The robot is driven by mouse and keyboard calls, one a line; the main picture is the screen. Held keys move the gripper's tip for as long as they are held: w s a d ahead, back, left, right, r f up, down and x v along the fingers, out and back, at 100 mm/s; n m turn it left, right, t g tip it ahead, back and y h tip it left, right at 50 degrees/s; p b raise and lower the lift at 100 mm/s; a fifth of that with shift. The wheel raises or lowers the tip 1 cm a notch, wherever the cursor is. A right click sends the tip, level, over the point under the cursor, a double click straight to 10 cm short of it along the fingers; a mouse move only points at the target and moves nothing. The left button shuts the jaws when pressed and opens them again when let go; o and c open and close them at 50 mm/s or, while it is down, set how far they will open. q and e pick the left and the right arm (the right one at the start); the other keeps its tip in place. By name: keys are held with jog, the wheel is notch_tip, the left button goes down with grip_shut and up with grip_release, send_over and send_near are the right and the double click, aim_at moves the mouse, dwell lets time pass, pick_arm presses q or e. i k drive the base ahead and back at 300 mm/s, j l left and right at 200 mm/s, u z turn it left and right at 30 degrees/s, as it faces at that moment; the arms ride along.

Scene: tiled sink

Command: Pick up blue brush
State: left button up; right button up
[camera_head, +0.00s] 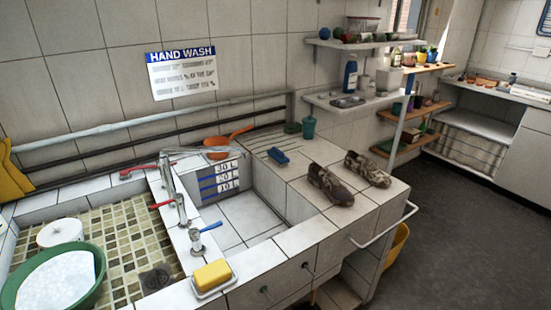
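A small blue brush (278,156) lies on the white tiled counter to the right of the sink basin, near dark drain grooves in the tiles. It looks flat, with its long side along the counter. Its bristles are too small to make out. Neither of my grippers shows in the head view, so nothing of mine is near the brush in this frame.
Brown patterned shoes (330,185) stand right of the brush. An orange pan (217,146) lies behind the basin. A yellow sponge (212,275) is on the front ledge. The taps (180,208) rise left. Dark floor (455,245) is clear at right.

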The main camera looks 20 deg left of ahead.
aim_at(278, 156)
jog(key=u, duration=1.7)
jog(key=k+l+u, duration=0.2)
jog(key=l, duration=0.15)
jog(key=l+u, duration=0.15)
jog(key=l, duration=0.25)
jog(key=k+l+u, duration=0.2)
jog(key=l, duration=0.15)
jog(key=i+l, duration=0.15)
